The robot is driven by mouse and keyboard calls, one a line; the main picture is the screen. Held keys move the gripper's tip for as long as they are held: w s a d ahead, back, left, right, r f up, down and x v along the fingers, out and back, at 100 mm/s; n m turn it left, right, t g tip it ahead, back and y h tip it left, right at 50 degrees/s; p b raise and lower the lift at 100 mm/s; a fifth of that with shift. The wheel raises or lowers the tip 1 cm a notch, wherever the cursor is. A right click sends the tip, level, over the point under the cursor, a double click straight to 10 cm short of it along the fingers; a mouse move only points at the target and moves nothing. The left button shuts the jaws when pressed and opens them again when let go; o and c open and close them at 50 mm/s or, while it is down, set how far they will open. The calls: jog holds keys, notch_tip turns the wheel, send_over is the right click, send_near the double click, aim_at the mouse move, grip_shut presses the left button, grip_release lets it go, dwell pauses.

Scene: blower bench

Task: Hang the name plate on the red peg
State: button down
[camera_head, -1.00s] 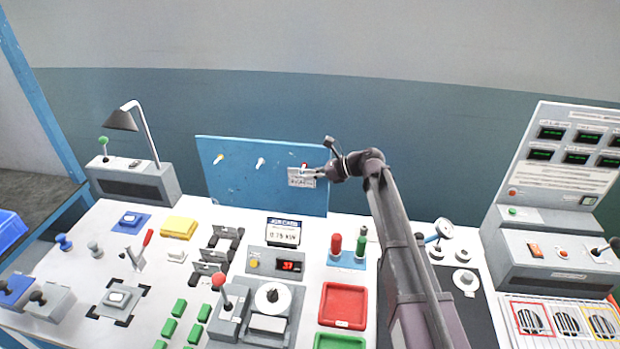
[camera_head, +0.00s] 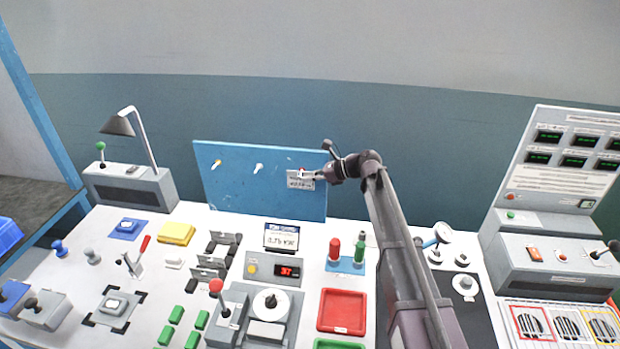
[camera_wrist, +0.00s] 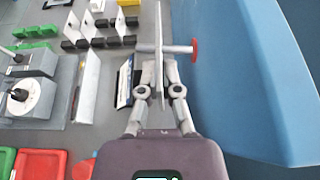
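The name plate (camera_head: 300,183) is a small pale plate with dark print, upright in front of the blue board (camera_head: 230,186). In the wrist view the plate (camera_wrist: 159,70) is edge-on between my fingertips. My gripper (camera_head: 316,176) is shut on its right side; it also shows in the wrist view (camera_wrist: 157,92). The red peg (camera_head: 302,171) shows at the plate's top edge. In the wrist view its pale shaft (camera_wrist: 180,49) with a red disc (camera_wrist: 195,50) at the board side shows on both sides of the plate. The hole is hidden, so I cannot tell whether the shaft passes through it.
A yellow peg (camera_head: 216,163) and a white peg (camera_head: 258,168) stand empty on the board to the left. A display sign (camera_head: 281,237), a red and a green cylinder (camera_head: 334,248), and a red tray (camera_head: 342,310) stand on the bench below.

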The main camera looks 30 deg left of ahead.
aim_at(309, 152)
jog(key=c, duration=0.7)
grip_release()
jog(key=shift+r, duration=0.2)
notch_tip(309, 152, up, 9)
jog(key=p, duration=0.9)
jog(key=shift+f, duration=0.15)
jog(key=shift+r+p, duration=0.5)
jog(key=shift+p, duration=0.05)
jog(key=shift+f, duration=0.1)
jog(key=shift+s, duration=0.55)
